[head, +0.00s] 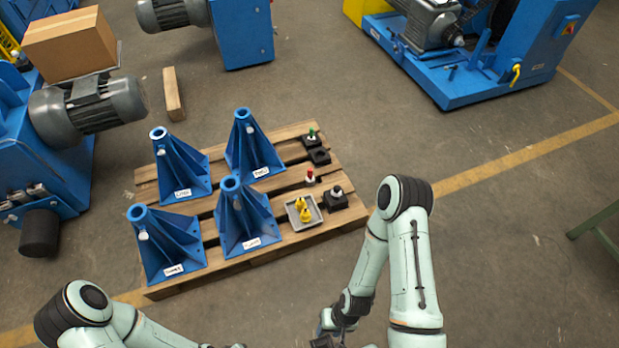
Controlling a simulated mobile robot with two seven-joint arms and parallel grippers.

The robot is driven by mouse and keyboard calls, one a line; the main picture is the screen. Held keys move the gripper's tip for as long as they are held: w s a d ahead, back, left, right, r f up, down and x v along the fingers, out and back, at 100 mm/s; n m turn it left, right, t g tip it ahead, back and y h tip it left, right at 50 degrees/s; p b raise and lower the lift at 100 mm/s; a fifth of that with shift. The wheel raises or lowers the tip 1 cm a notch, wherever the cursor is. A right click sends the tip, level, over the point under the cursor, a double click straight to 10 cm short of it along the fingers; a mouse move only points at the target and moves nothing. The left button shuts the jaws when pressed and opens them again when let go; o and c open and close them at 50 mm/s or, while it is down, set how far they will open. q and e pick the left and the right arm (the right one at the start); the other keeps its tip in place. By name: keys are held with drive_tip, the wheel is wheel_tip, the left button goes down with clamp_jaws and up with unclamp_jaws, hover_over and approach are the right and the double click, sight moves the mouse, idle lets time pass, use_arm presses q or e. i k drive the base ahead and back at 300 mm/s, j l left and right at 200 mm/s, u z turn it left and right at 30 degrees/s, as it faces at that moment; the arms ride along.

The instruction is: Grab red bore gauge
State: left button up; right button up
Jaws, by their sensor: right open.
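The red bore gauge (310,175) is a small piece with a red top and a pale lower part. It stands on the wooden pallet (283,253), right of the blue stands and between the grey tray and the black blocks. My right gripper (325,338) is at the bottom edge, well below the gauge in the picture and apart from it. It is open; its fingertips are partly cut off and no held thing shows. My left arm comes in at the bottom left, and its gripper is below the frame.
Several blue stands, one a front stand (243,220), fill the pallet's left and middle. A grey tray (319,219) holds yellow pieces. A green-topped piece (312,132) and black blocks (319,157) are nearby. A blue machine (468,80) stands at upper right.

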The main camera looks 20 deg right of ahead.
sight(310, 178)
drive_tip(key=u, duration=0.35)
drive_tip(key=i+l+u, duration=0.1)
drive_tip(key=l+u, duration=0.9)
drive_tip(key=l, duration=1.4)
